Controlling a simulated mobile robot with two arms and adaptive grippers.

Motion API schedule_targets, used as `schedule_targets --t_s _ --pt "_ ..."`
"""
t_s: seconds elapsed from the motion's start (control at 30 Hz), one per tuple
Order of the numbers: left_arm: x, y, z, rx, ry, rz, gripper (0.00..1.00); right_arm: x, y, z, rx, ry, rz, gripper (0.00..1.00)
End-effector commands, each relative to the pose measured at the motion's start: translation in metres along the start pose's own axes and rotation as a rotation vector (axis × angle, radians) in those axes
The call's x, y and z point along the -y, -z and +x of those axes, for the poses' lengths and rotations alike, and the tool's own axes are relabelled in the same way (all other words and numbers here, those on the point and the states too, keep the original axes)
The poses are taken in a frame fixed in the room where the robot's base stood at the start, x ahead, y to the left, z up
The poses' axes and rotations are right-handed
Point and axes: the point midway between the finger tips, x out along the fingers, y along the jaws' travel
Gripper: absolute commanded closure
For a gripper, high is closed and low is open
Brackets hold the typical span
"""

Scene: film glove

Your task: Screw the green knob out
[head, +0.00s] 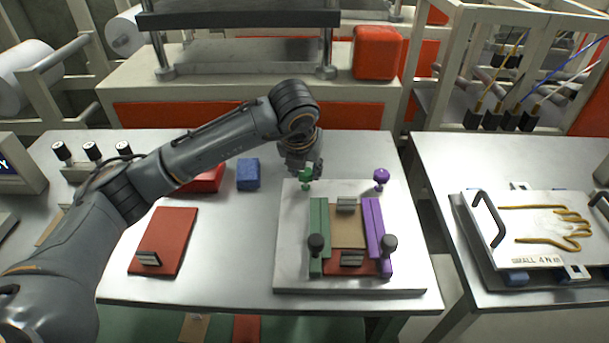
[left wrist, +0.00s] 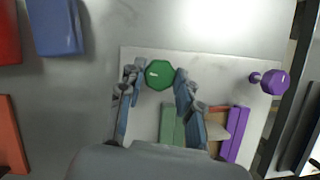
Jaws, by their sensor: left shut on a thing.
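The green knob (head: 306,172) stands at the back left of a white plate (head: 410,275). It also shows from above in the left wrist view (left wrist: 160,74) as a green octagonal head between the fingers. My left gripper (head: 303,166) reaches it from above and behind and is shut on it. A green bar (head: 318,230) lies in front of the knob, on the left of a brown block (head: 347,226). A purple knob (head: 381,177) stands at the back right, behind a purple bar (head: 373,230). The green knob's stem is mostly hidden. My right gripper is not in view.
Two black-headed posts (head: 316,245) (head: 389,246) stand at the plate's front. A red plate (head: 165,240) with a grey handle and a blue block (head: 248,173) lie to the left. A glove fixture (head: 540,250) is on the right table.

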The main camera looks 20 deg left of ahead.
Motion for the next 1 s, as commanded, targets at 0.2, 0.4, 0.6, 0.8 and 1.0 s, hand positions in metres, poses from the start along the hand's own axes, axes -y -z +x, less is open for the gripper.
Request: schedule_targets --t_s 0.2,0.4,0.6,0.8,1.0 --pt "0.001 0.000 0.002 0.001 -0.047 -0.115 0.97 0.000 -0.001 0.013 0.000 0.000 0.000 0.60" --pt "0.002 0.000 0.001 -0.001 -0.072 -0.176 0.97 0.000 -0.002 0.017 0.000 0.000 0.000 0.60" --pt "0.001 0.000 0.001 -0.002 -0.083 -0.199 0.97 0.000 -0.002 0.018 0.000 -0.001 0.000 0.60" --pt "0.001 0.000 0.000 -0.002 -0.084 -0.202 0.97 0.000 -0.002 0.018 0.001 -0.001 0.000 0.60" --pt "0.001 0.000 0.001 -0.002 -0.084 -0.202 0.60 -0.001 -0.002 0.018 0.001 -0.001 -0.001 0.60"
